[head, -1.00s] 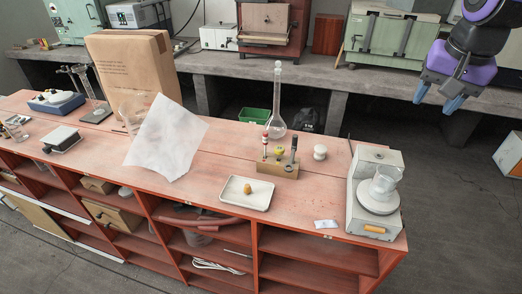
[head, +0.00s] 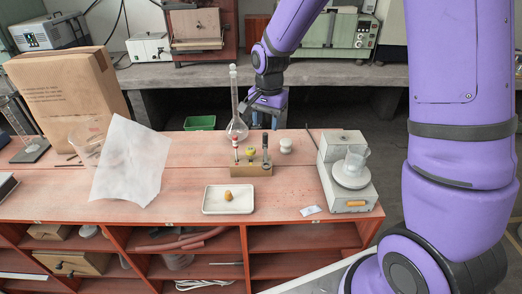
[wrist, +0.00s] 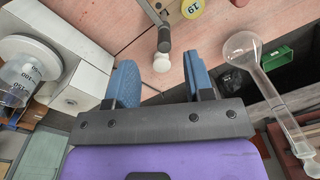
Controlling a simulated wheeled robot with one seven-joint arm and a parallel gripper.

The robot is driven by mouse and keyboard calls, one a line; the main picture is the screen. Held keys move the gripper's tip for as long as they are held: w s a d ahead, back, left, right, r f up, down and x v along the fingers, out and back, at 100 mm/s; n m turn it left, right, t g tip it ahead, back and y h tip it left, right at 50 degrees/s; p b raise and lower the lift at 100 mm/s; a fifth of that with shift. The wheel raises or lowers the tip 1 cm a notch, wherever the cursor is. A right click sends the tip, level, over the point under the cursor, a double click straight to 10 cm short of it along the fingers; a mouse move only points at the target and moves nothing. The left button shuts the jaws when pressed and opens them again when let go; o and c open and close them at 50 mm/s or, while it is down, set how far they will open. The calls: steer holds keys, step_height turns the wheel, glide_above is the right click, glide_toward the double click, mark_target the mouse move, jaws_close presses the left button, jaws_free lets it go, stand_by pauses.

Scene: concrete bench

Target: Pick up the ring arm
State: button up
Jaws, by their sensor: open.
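A thin dark rod (head: 310,133) lies by the bench's back edge, left of the balance in the head view. It may be the ring arm, but I cannot make out a ring. My gripper (head: 267,119) is at the back edge, behind the glass flask and left of this rod. In the wrist view my gripper's blue fingers (wrist: 160,84) are apart with nothing held between them. Beyond them show a grey upright piece (wrist: 163,38) and a white knob (wrist: 161,62), both apart from the fingers.
The flask (head: 237,128) stands close to my gripper. A wooden block (head: 250,171) holds several upright pieces. The white knob (head: 286,145), balance (head: 349,198), white tray (head: 228,209) and leaning white sheet (head: 130,165) are on the bench. A green bin (head: 200,123) sits behind it.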

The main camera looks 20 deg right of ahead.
mark_target(265, 133)
steer(key=shift+w+f, duration=0.25)
steer(key=shift+f, duration=1.65)
steer(key=shift+w+f, duration=0.2)
steer(key=shift+f, duration=1.65)
steer(key=shift+c, duration=0.2)
jaws_close()
